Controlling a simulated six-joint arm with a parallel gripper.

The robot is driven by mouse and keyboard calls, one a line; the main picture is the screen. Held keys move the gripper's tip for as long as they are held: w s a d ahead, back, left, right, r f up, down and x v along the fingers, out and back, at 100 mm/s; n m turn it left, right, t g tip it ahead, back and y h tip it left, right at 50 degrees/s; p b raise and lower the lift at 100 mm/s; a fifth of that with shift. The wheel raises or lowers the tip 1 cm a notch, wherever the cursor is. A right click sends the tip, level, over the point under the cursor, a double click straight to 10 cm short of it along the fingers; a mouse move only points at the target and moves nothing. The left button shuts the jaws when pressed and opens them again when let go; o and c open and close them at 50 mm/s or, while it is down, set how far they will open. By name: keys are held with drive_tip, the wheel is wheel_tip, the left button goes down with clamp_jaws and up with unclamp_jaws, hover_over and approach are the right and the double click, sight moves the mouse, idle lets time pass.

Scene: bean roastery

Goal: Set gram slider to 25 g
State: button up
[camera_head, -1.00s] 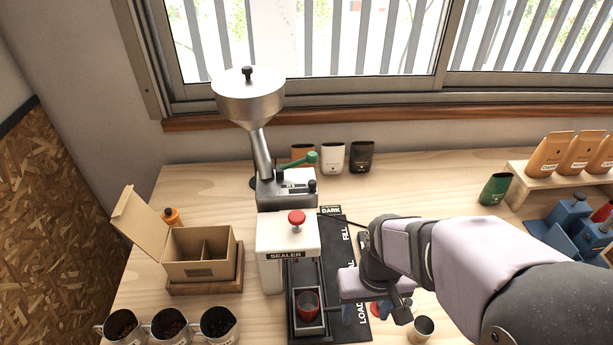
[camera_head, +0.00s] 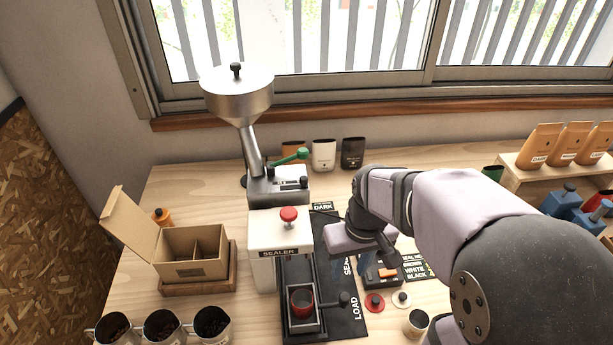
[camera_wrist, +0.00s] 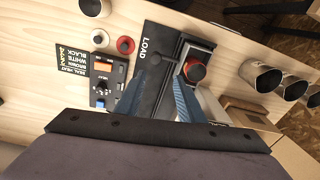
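The metal doser (camera_head: 278,186) stands behind the sealer, under a funnel hopper (camera_head: 237,97). A small black knob (camera_head: 304,182) sits at the right end of its slotted front and looks like the gram slider. Its scale marks are too small to read. A green lever (camera_head: 290,157) rises behind it. My gripper (camera_head: 362,266) hangs over the black mat, right of the sealer and in front and to the right of the knob. In the wrist view its two blue fingers (camera_wrist: 160,80) are apart with nothing between them. The doser is not visible in the wrist view.
The white sealer (camera_head: 279,236) with a red knob stands in front of the doser. A red cup (camera_head: 302,302) sits in the carriage before it. A control box (camera_head: 383,273) lies right of the mat (camera_head: 346,314). An open carton (camera_head: 190,268) stands left.

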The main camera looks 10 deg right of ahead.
drive_tip(key=w+a+r+n+t+y+b, duration=0.15)
drive_tip(key=w+r+n, duration=0.4)
drive_tip(key=w, duration=0.75)
drive_tip(key=n+t+y+b, duration=0.1)
drive_tip(key=n+b, duration=0.1)
approach(304, 178)
drive_tip(key=shift+p+x, duration=1.3)
drive_tip(key=shift+x, duration=2.7)
drive_tip(key=shift+c, duration=0.5)
